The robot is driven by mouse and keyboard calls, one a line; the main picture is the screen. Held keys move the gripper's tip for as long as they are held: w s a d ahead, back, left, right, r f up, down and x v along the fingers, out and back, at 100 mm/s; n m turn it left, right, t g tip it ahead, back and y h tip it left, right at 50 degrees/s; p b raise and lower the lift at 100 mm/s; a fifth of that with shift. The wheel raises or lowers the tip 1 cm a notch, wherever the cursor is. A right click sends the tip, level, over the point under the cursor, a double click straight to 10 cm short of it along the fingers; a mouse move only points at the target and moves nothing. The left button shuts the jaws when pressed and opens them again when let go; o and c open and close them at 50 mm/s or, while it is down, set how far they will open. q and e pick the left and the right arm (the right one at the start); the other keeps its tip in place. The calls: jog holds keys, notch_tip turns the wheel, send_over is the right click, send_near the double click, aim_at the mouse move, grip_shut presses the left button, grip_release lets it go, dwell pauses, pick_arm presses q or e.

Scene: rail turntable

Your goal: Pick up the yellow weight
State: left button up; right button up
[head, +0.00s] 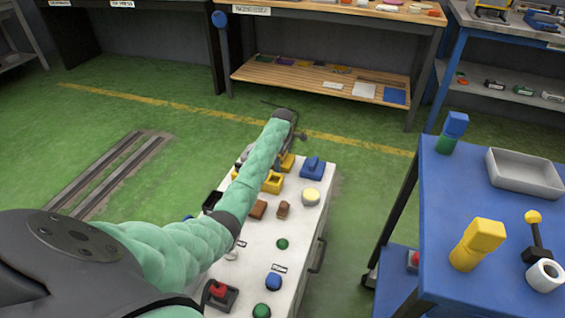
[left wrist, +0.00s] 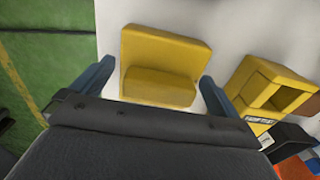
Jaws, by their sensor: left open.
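A yellow stepped block, which looks like the yellow weight (left wrist: 160,65), lies between the two fingers of my left gripper (left wrist: 155,92) in the left wrist view. The fingers are open, one on each side of it, and the near part of the block is hidden behind the gripper body. In the head view the yellow weight (head: 288,161) is partly visible at the far end of the white cabinet top, just below my left gripper (head: 286,143). My right gripper is not in view.
A yellow holder with an opening (left wrist: 270,95) stands beside the weight; it also shows in the head view (head: 272,183). A blue block (head: 313,168) and a cream round piece (head: 310,197) are close by. A blue table (head: 440,200) with yellow pieces (head: 480,240) stands at right.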

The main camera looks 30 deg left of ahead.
pick_arm(q)
jog(key=c, duration=1.6)
jog(key=shift+c, duration=0.2)
jog(key=shift+w+r, duration=0.1)
jog(key=shift+r, duration=0.1)
